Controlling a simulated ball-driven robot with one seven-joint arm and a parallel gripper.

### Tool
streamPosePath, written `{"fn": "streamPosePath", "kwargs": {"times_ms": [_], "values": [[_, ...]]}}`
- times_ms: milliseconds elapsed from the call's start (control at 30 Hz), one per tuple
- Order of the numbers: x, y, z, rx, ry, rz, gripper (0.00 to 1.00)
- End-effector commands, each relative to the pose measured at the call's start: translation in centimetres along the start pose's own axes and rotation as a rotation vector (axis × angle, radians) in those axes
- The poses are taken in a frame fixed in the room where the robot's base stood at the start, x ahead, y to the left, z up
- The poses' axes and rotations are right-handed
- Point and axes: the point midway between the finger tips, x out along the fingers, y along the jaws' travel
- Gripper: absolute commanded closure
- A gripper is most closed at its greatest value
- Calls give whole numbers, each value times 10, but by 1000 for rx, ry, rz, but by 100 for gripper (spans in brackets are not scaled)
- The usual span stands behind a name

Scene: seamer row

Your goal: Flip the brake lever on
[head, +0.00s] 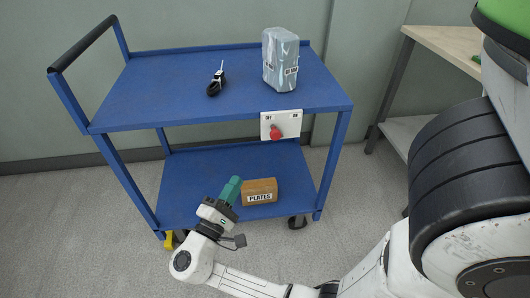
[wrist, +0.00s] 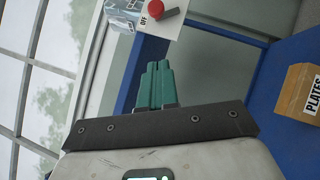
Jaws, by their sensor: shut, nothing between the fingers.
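The brake lever is a red knob (head: 276,132) on a white plate (head: 292,126) fixed to the front edge of the blue cart's top shelf. The plate reads OFF at left and ON at right. The knob sits low and a little left of the plate's middle, nearer OFF. In the wrist view the red knob (wrist: 166,18) and part of the plate (wrist: 128,20) show at the top edge; the ON mark is out of frame. My gripper (head: 236,181) has teal fingers, shut and empty, below and left of the plate, apart from it. The fingers (wrist: 157,66) also show in the wrist view.
The blue cart (head: 130,118) bears a blue-grey marbled block (head: 281,60) and a small black item (head: 216,82) on top. A brown PLATES box (head: 259,191) is on its lower shelf, close right of my gripper. A wooden-topped table (head: 445,40) stands at right.

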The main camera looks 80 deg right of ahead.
Motion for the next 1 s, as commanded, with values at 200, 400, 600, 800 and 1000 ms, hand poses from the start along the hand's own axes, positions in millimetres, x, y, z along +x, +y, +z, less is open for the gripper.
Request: {"fn": "streamPosePath", "kwargs": {"times_ms": [200, 400, 600, 800, 1000], "values": [[2, 0, 0, 0, 0, -2, 100], [21, -1, 1, 0, -3, -4, 100], [59, -1, 1, 1, -4, -4, 100], [98, -1, 1, 1, -4, -5, 100], [119, -1, 19, 0, -1, -3, 100]]}}
